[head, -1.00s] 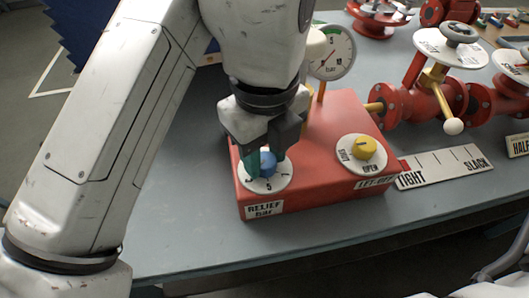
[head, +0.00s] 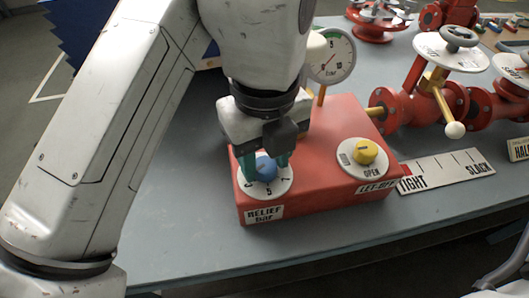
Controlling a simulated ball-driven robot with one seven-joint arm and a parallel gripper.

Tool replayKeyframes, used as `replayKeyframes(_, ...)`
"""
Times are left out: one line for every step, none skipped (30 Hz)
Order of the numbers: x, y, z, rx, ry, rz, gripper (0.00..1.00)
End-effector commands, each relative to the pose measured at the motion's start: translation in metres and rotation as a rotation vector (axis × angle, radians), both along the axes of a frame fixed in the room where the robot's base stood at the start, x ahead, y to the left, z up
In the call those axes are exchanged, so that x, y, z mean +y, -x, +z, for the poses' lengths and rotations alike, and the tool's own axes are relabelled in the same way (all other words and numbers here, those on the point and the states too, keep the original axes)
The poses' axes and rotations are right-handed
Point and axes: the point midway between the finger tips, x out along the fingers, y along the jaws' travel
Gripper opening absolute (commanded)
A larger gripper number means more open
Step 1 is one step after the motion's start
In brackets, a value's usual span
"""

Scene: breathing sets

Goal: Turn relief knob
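The blue relief knob (head: 266,169) sits on a round white dial (head: 265,188) with numbers, at the left front of the red box (head: 318,150). A label reading "RELIEF bar" (head: 264,213) is on the box's front edge. My gripper (head: 266,164) points down over the dial, with one teal finger on the left of the knob and one on the right. The fingers are apart, with the knob between them. Whether both press on it cannot be made out. The gripper hides the knob's far side.
A yellow knob (head: 364,152) on a white dial is right of the relief knob. A pressure gauge (head: 331,55) stands behind the box. Red pipework with a handwheel (head: 459,38) and a tight/slack scale (head: 446,172) lie to the right. The front left table (head: 170,235) is clear.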

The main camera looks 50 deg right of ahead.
Motion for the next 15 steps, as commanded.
replayKeyframes(0.0000,0.0000,0.0000,0.000,0.000,0.000,0.49)
replayKeyframes(0.0000,0.0000,0.0000,0.000,0.000,0.001,0.52)
replayKeyframes(0.0000,0.0000,0.0000,0.000,0.000,0.001,0.56)
replayKeyframes(0.0000,-0.0001,0.0000,0.000,0.000,0.001,0.59)
replayKeyframes(0.0000,-0.0001,0.0000,0.000,0.000,0.001,0.62)
replayKeyframes(0.0000,-0.0001,0.0000,-0.001,0.000,0.001,0.63)
replayKeyframes(-0.0001,-0.0001,0.0000,-0.001,0.000,0.002,0.63)
replayKeyframes(-0.0001,-0.0001,0.0000,-0.001,0.000,0.002,0.63)
replayKeyframes(-0.0002,-0.0002,-0.0001,-0.001,0.001,0.002,0.63)
replayKeyframes(-0.0002,-0.0002,-0.0001,-0.001,0.001,0.002,0.63)
replayKeyframes(-0.0002,-0.0002,0.0000,-0.001,0.001,0.002,0.63)
replayKeyframes(-0.0002,-0.0002,0.0001,-0.001,0.001,0.002,0.63)
replayKeyframes(-0.0002,-0.0002,0.0004,-0.001,0.001,0.002,0.63)
replayKeyframes(-0.0002,-0.0002,0.0010,-0.001,0.001,0.002,0.63)
replayKeyframes(-0.0002,-0.0002,0.0021,-0.001,0.001,0.002,0.63)
